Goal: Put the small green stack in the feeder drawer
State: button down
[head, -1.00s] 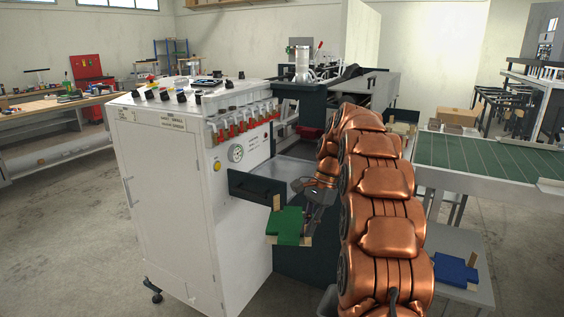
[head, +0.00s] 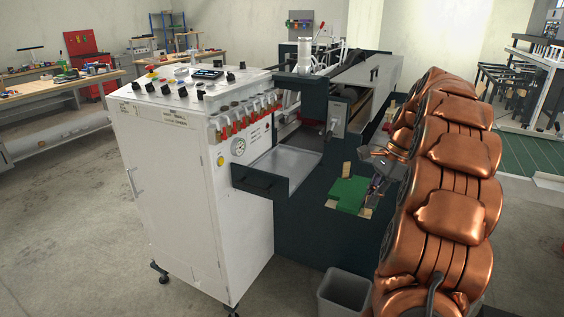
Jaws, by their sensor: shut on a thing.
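The small green stack (head: 349,194) is a flat green pile with pale wooden pieces at its edges. My gripper (head: 372,192) is shut on its right side and holds it in the air, to the right of the drawer. The fingertips are partly hidden and small in the view. The feeder drawer (head: 256,183) stands pulled out from the machine, with a dark front and a bare metal floor (head: 288,162). The stack is apart from the drawer in the picture.
The white machine cabinet (head: 185,190) with knobs and red-handled valves stands left of the drawer. A dark machine side panel (head: 300,225) lies behind the stack. A grey bin (head: 344,292) stands on the floor at the bottom. Open floor lies at the left.

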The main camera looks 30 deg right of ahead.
aim_at(286, 164)
jog(key=i, duration=1.4)
